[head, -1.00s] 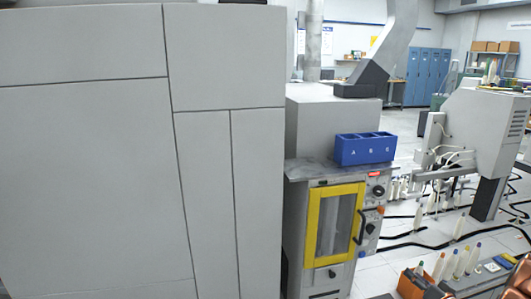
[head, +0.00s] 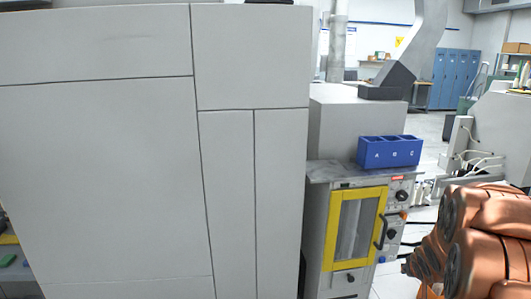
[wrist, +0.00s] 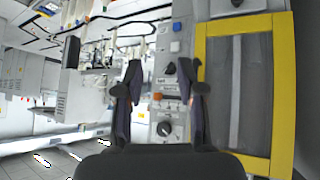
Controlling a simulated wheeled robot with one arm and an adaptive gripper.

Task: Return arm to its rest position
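My gripper (wrist: 163,85) shows in the wrist view with its two dark fingers spread apart and nothing between them. Behind the fingers is the control panel (wrist: 166,110) of a grey machine, with knobs and buttons. To the right is the machine's yellow-framed door (wrist: 285,90). In the head view my copper-coloured arm fills the lower right, and the gripper itself cannot be made out there.
A large grey cabinet (head: 100,180) fills the left of the head view. The grey machine (head: 315,215) with the yellow door stands beside it. A blue bin (head: 388,152) marked A, B, C sits on top. Blue lockers (head: 455,75) stand at the back.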

